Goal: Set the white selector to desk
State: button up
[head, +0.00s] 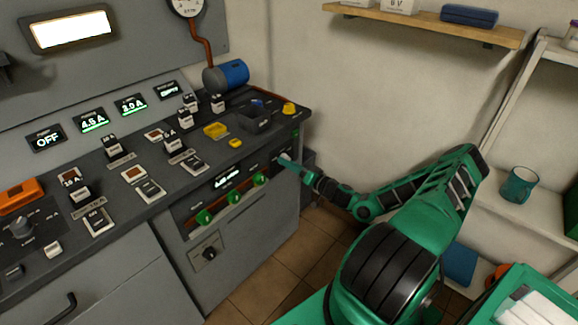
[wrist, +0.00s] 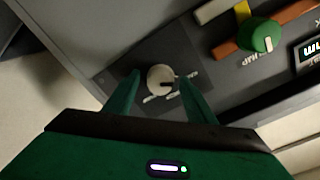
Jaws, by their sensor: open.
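The white selector (wrist: 160,79) is a round knob with a dark pointer mark, on a dark panel with small lettering that I cannot read. In the head view the white selector (head: 285,156) shows at the right end of the console front, partly covered by my gripper. My gripper (wrist: 158,80) is open in the wrist view, with one green finger on each side of the knob. I cannot tell whether the fingers touch it. In the head view my gripper (head: 288,161) reaches the panel from the right.
Green knobs (head: 232,190) line the console front to the left, and one green knob (wrist: 258,36) is close by in the wrist view. A lit display (head: 228,176) sits above them. A wooden shelf (head: 430,22) and a white rack (head: 530,205) stand at the right.

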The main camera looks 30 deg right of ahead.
jog(key=c, duration=1)
jog(key=shift+c, duration=0.2)
jog(key=shift+m, duration=0.3)
jog(key=m, duration=1.1)
jog(key=shift+d, duration=0.2)
